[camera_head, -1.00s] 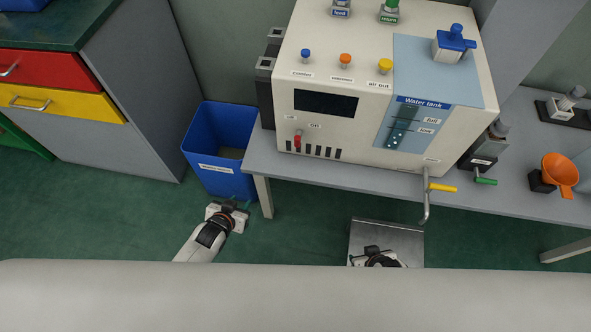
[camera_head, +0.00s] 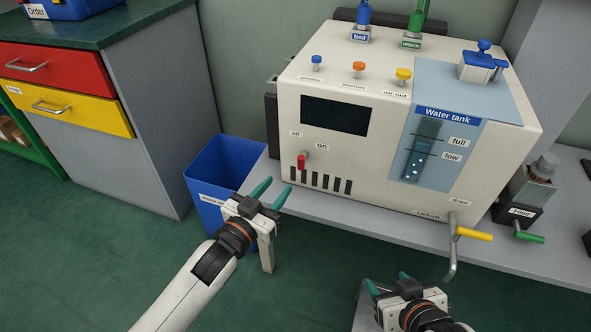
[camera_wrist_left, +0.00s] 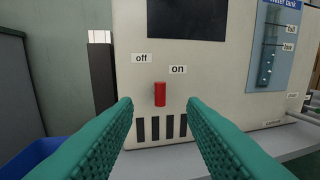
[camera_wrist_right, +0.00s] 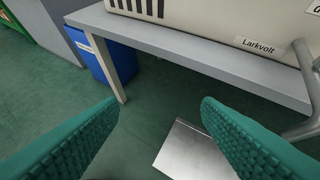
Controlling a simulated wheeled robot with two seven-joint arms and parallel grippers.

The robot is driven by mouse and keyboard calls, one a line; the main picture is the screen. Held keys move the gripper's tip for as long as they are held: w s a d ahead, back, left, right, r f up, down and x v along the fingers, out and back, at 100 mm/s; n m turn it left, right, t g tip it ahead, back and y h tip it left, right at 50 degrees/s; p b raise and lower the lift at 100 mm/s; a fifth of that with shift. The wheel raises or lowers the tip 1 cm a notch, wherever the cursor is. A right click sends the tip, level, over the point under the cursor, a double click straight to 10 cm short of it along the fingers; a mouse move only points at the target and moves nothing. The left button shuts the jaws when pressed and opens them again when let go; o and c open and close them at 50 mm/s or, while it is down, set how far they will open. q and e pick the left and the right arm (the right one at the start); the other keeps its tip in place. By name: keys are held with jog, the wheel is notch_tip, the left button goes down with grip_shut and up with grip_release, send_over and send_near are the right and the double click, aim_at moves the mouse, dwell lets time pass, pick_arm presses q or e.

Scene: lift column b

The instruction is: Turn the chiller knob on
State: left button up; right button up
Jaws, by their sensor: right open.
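The chiller (camera_head: 300,75) is a white box on a grey bench. Its red knob (camera_head: 301,161) is on the front face, below the dark display, between the "off" and "on" labels. In the left wrist view the knob (camera_wrist_left: 159,94) stands upright, below and between the two labels. My left gripper (camera_head: 263,188) is open and empty, in front of and below the knob, with its green fingers pointing toward it and apart from it. My right gripper (camera_head: 388,283) is open and empty, low in front of the bench, below the drain.
A blue bin (camera_head: 213,165) stands beside the bench, behind my left gripper. A drain pipe with a yellow handle (camera_head: 473,234) sticks out at the chiller's lower right. A filter with a green handle (camera_head: 530,237) is further right. A metal plate (camera_wrist_right: 195,153) lies below my right gripper.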

aim_at(299, 162)
pick_arm(q)
jog(key=b+x, duration=0.1)
jog(key=x, duration=0.7)
jog(key=shift+w+d+f+b, duration=0.15)
jog(key=shift+w+b, duration=0.1)
jog(key=shift+b, duration=0.15)
jog(key=shift+w+d, duration=0.2)
jog(key=shift+w, duration=0.1)
pick_arm(e)
jog(key=w+a+r+t+y, duration=0.1)
jog(key=w+a+r+t, duration=0.1)
jog(key=w+r+t, duration=0.2)
jog(key=shift+w+a+r+t+y, duration=0.15)
jog(key=shift+w+r+t+y, duration=0.25)
jog(key=shift+r+t, duration=0.65)
jog(key=shift+r+g, duration=0.25)
pick_arm(q)
grip_shut()
